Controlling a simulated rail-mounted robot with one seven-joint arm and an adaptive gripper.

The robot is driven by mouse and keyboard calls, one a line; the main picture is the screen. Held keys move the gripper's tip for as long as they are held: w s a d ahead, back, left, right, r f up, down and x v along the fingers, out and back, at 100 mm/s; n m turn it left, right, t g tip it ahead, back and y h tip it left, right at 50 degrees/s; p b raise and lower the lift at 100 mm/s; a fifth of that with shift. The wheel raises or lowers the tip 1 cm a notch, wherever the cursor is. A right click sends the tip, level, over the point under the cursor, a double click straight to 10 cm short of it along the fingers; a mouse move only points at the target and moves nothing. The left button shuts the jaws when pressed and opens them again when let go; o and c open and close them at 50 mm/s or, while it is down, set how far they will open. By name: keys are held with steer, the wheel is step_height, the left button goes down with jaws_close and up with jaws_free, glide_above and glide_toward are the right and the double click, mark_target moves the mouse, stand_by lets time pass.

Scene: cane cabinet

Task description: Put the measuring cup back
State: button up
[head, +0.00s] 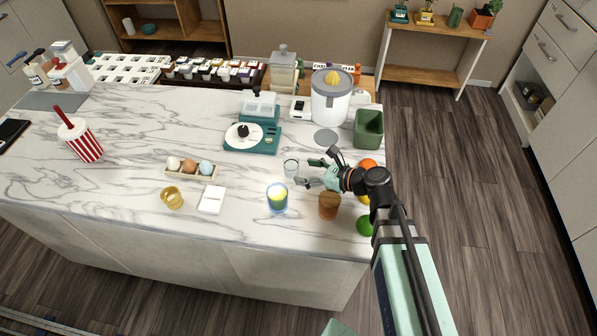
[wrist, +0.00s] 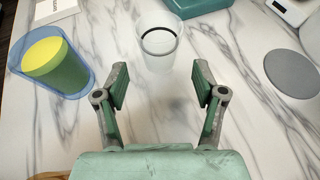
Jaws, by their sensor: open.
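The measuring cup is probably the small clear cup (head: 291,168) on the marble counter, just left of my gripper in the head view. In the wrist view this clear cup (wrist: 158,30) stands ahead of the fingertips, with a dark ring showing in it. My gripper (head: 309,173) is open and low over the counter. In the wrist view its two fingers (wrist: 160,82) are spread apart with nothing between them. The cup looks upright and outside the fingers. Whether the fingertips touch it is not clear.
A blue glass with yellow-green content (head: 277,198) and a brown cup (head: 329,206) stand near the front edge. A teal scale (head: 252,137), a grey disc (head: 326,136), a white juicer (head: 331,103) and a green bin (head: 368,129) stand behind. Fruit lies beside my arm.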

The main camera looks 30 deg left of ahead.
steer(key=shift+v, duration=1.55)
steer(key=shift+w+b, duration=0.1)
steer(key=shift+b, duration=0.2)
